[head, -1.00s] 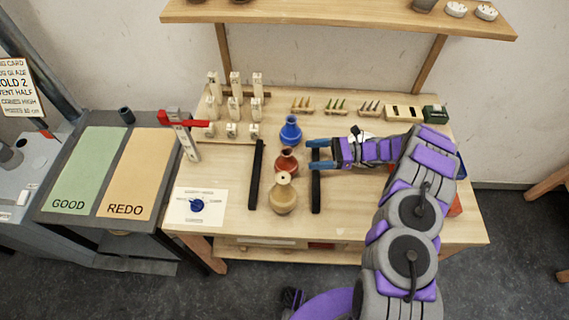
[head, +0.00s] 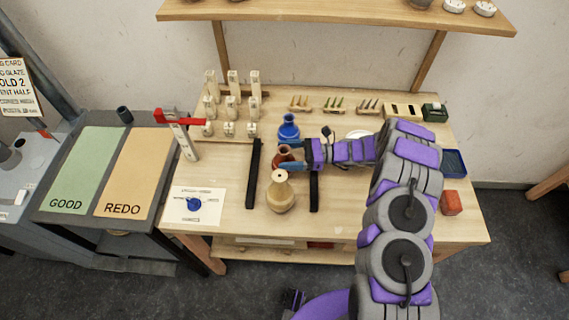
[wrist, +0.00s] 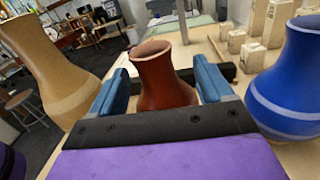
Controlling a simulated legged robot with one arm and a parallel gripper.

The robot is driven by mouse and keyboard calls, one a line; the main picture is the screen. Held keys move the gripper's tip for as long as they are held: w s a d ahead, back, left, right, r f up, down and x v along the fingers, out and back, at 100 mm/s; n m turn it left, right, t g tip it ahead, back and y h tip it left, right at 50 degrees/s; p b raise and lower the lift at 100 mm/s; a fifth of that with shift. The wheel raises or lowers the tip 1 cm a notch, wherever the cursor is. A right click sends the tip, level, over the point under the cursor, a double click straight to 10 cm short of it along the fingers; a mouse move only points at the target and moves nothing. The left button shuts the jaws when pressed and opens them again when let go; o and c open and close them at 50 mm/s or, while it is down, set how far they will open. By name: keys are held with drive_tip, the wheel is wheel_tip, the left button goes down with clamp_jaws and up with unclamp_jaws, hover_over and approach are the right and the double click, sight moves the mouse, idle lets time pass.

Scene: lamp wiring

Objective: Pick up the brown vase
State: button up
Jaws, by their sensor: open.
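The brown vase (wrist: 163,80) stands upright between the two blue fingers of my gripper (wrist: 161,90) in the wrist view. The fingers are open, with one on each side of the vase and a small gap showing. In the head view the brown vase (head: 284,154) is partly hidden by my gripper (head: 292,157), which reaches in from the right. A blue vase (head: 288,127) stands just behind it and a tan vase (head: 281,193) just in front. In the wrist view the tan vase (wrist: 52,60) is at left and the blue vase (wrist: 289,85) at right.
Black bars (head: 254,173) lie on the wooden table (head: 345,215) on both sides of the vase row. White blocks (head: 231,105) stand at the back left. A red clamp stand (head: 178,125) and a white card (head: 197,205) are left. A shelf (head: 340,15) hangs above.

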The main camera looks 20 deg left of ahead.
sight(278, 155)
drive_tip(key=shift+x, duration=1.25)
drive_tip(key=shift+a+f, duration=0.15)
drive_tip(key=shift+a, duration=0.3)
drive_tip(key=shift+d, duration=0.3)
drive_tip(key=c, duration=0.8)
drive_tip(key=shift+s, duration=0.1)
drive_tip(key=c, duration=0.6)
